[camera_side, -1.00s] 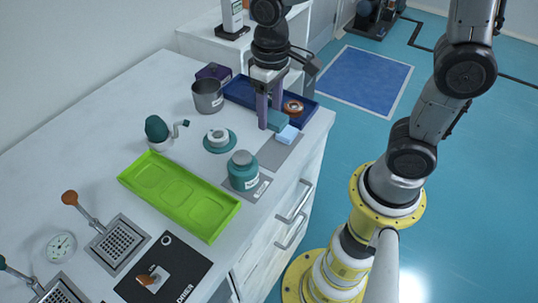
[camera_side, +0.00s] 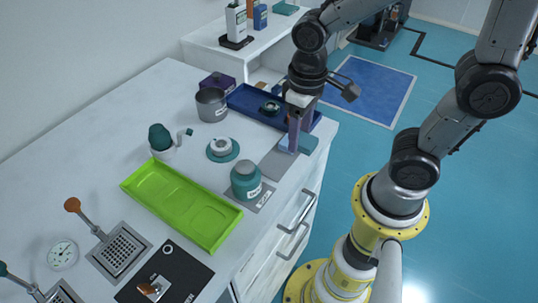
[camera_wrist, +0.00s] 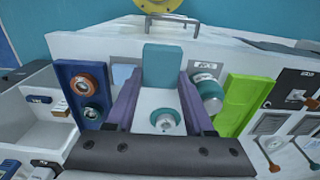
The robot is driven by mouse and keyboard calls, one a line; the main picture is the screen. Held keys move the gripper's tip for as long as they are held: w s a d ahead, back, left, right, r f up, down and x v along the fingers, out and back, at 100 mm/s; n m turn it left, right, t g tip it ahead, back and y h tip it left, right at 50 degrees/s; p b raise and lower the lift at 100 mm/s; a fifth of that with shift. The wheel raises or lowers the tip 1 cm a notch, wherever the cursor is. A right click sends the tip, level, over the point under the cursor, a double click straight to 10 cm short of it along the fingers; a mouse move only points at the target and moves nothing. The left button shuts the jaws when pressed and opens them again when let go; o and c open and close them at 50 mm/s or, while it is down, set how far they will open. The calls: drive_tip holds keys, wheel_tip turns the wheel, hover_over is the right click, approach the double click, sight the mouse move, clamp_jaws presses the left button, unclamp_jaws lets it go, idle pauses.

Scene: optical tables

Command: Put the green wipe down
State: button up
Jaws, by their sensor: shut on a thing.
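The green wipe (camera_side: 307,144) is a teal block between the fingers of my gripper (camera_side: 294,140). In the wrist view the wipe (camera_wrist: 162,66) sits at the fingertips of my gripper (camera_wrist: 161,82), which is shut on it. In the side view it is low near the counter's right edge, beside a light blue piece (camera_side: 285,143) at the far end of a grey mat (camera_side: 272,168). I cannot tell whether the wipe touches the surface.
A dark blue tray (camera_side: 240,98) lies behind the gripper. A teal jar (camera_side: 245,180), a teal round dish (camera_side: 222,149), a grey cup (camera_side: 211,104) and a bright green tray (camera_side: 180,203) stand to the left. The counter edge is close on the right.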

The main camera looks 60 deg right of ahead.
hover_over(268, 164)
drive_tip(key=f, duration=0.6)
drive_tip(key=shift+s+f, duration=0.2)
drive_tip(key=shift+f, duration=0.1)
drive_tip(key=shift+w+f, duration=0.15)
drive_tip(key=shift+f, duration=1.55)
drive_tip(key=shift+f, duration=0.1)
drive_tip(key=o, duration=1.3)
